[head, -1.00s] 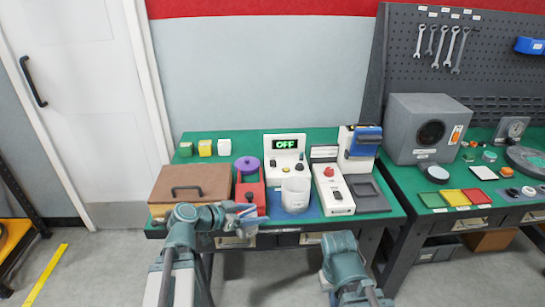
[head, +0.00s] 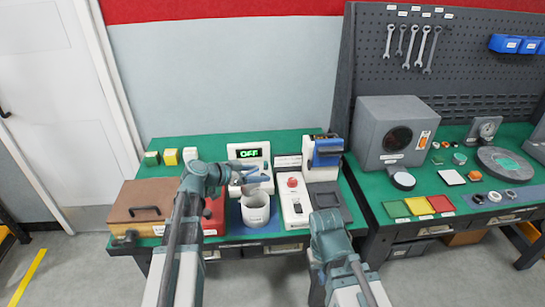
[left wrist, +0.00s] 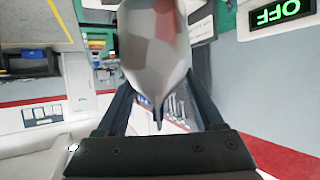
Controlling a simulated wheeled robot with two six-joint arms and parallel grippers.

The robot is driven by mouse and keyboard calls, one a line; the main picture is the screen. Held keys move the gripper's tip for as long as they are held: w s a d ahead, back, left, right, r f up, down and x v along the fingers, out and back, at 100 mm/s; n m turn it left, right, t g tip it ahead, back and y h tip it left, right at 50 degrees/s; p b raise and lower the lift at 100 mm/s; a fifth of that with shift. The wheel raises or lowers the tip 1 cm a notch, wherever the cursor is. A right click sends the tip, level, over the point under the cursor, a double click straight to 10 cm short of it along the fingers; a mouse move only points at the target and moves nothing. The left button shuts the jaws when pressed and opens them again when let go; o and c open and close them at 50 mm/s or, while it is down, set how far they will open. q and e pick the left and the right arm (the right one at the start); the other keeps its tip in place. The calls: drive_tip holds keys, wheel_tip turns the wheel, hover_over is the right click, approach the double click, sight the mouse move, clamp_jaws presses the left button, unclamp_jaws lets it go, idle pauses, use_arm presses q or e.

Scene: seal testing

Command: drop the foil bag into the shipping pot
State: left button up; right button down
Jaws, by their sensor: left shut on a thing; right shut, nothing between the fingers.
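The shipping pot (head: 256,217) is a whitish open cylinder standing on a blue mat near the front of the green bench in the head view. My left gripper (head: 252,174) appears just above the pot's rim in the head view. In the left wrist view (left wrist: 158,112) its two dark fingers are shut on the foil bag (left wrist: 155,45), a silvery grey pouch with a narrow end between the fingers.
A green OFF display device (head: 249,153) stands behind the pot. A brown case (head: 143,204) and a partly hidden red device (head: 214,215) stand to its left. A white unit with a red knob (head: 292,199) stands close on its right, beside a dark tray (head: 329,201).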

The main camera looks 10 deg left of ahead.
use_arm(q)
drive_tip(key=shift+w+d+r, duration=0.35)
drive_tip(key=shift+w+d, duration=0.15)
drive_tip(key=shift+w, duration=0.25)
use_arm(e)
drive_tip(key=shift+w+d+r, duration=0.3)
drive_tip(key=shift+w, duration=0.05)
use_arm(q)
drive_tip(key=shift+f, duration=0.1)
